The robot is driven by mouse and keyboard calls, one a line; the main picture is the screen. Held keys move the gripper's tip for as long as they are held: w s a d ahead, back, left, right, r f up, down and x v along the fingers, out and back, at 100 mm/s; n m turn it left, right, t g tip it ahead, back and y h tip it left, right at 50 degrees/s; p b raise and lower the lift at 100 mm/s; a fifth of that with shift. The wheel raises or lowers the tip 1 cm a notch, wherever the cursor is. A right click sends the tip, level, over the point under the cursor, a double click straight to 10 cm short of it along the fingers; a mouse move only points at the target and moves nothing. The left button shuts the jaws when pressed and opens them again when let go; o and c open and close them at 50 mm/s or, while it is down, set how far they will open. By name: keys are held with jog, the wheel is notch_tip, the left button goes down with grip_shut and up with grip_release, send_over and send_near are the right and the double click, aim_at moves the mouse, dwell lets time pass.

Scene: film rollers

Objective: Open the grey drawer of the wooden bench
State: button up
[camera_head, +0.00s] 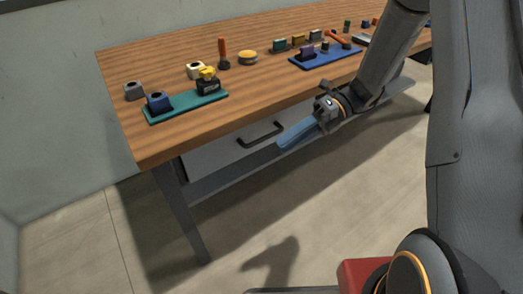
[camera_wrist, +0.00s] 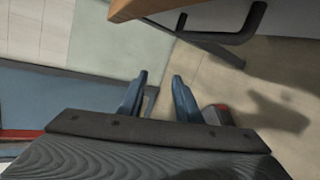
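The wooden bench (camera_head: 185,70) stands across the head view. Its grey drawer (camera_head: 212,154) sits under the top and looks shut. A black bar handle (camera_head: 262,136) is on the drawer front; it also shows at the top of the wrist view (camera_wrist: 222,37). My gripper (camera_head: 281,145) has blue fingers and is just right of the handle in the head view, below the bench edge. In the wrist view the fingers (camera_wrist: 158,80) are apart with nothing between them. The handle is beyond them, up and to the right, and I see no contact.
On the bench top are a teal mat (camera_head: 187,106) and a blue mat (camera_head: 325,58) with small parts, and an orange-handled tool (camera_head: 222,52). A grey bench leg (camera_head: 183,208) stands at the left. Floor (camera_head: 330,195) in front is clear.

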aim_at(268, 138)
jog(key=w+f+m+t+y+b, duration=0.25)
jog(key=w+f+m+y, duration=0.2)
jog(key=w+m, duration=0.25)
jog(key=shift+m+g, duration=0.3)
jog(key=shift+g, duration=0.15)
jog(key=shift+w+x, duration=0.1)
jog(key=shift+x, duration=1.8)
jog(key=shift+w+x, duration=0.15)
jog(key=shift+x, duration=1.75)
grip_shut()
